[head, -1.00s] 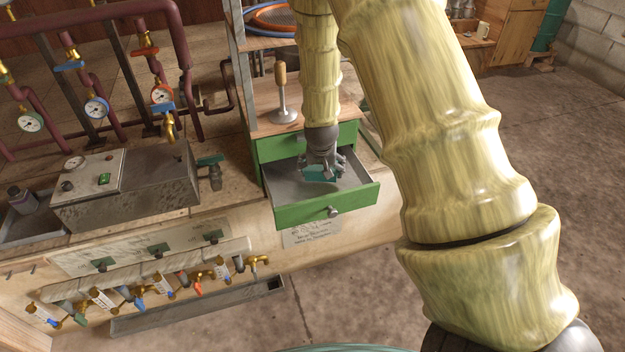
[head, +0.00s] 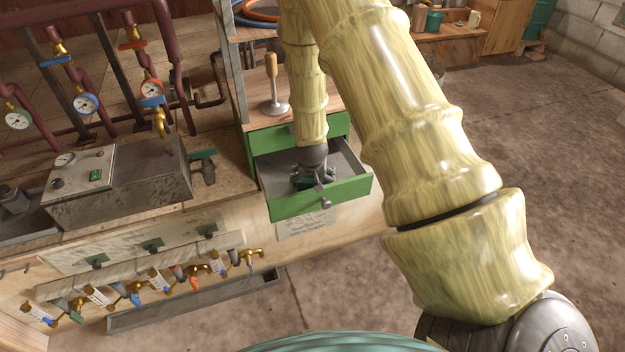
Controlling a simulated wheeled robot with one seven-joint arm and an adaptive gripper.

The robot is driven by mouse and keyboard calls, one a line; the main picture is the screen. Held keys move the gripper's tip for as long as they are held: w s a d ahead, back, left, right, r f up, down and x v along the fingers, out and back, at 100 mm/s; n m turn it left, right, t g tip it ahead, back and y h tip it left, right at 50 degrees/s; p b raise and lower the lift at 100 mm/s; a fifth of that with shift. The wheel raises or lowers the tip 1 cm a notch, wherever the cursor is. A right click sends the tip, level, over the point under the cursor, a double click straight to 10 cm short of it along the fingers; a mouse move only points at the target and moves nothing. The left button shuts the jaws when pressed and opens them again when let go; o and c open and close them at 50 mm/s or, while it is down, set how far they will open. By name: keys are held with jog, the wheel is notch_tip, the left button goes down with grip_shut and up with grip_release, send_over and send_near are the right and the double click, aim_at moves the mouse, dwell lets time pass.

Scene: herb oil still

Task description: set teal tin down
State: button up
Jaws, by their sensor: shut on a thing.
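My gripper (head: 314,182) points down into the open green drawer (head: 290,206) of the small cabinet. It is shut on the teal tin (head: 303,185), of which only a small dark teal part shows between and under the fingers. The tin is inside the drawer, behind its front panel. The fingers and the panel hide most of it, and I cannot tell whether it touches the drawer floor.
A wooden-handled tool (head: 271,88) stands upright on the cabinet top, left of my arm. A grey metal box (head: 120,185) sits on the bench to the left. Pipes with gauges (head: 85,103) rise behind it. Bare drawer floor (head: 345,158) shows right of my gripper.

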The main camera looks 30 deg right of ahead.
jog(key=o, duration=1.1)
jog(key=shift+f, duration=0.15)
jog(key=v, duration=1.2)
jog(key=shift+r, duration=0.2)
